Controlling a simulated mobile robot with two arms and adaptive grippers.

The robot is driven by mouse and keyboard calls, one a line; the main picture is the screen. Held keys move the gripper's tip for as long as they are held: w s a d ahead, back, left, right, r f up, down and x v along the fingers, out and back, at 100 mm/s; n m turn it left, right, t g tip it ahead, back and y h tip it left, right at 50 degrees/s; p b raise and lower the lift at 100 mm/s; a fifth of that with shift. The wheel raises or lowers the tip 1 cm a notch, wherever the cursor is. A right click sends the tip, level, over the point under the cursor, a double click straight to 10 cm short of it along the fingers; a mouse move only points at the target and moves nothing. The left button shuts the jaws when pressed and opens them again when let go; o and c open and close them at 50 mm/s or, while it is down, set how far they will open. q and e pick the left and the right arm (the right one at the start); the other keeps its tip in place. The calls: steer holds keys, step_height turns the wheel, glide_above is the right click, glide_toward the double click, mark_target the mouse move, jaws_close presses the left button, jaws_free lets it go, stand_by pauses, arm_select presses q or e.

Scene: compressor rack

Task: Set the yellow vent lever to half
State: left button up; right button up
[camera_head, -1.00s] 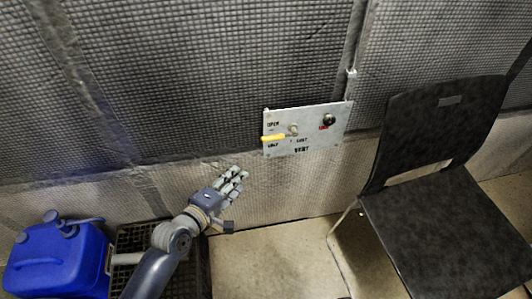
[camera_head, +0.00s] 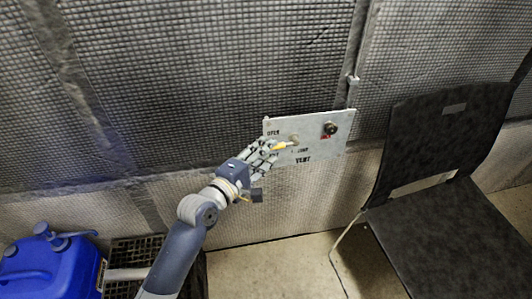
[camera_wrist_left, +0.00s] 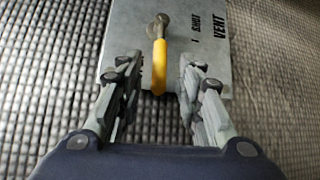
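The yellow vent lever (camera_head: 280,147) is on a grey panel (camera_head: 310,155) on the wall. In the head view it points left from its pivot, roughly level, toward the middle of the OPEN, HALF and SHUT marks; its left end is hidden by my fingers. My left gripper (camera_head: 267,150) is at the panel's left edge, at the lever's end. In the left wrist view the lever (camera_wrist_left: 159,66) reaches between the open fingers of my left gripper (camera_wrist_left: 157,92), with a gap on both sides. The HALF mark is hidden by the hand. My right gripper is not in view.
A black knob (camera_head: 330,129) is on the panel's upper right. A dark chair (camera_head: 440,215) stands at the right. A blue canister (camera_head: 45,265) and a dark crate (camera_head: 130,255) are on the floor at lower left.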

arm_select(q)
steer(key=shift+w+d, duration=0.25)
steer(key=shift+w, duration=0.15)
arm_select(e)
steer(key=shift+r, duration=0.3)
arm_select(q)
steer(key=shift+c, duration=0.6)
jaws_close()
steer(key=shift+f, duration=0.15)
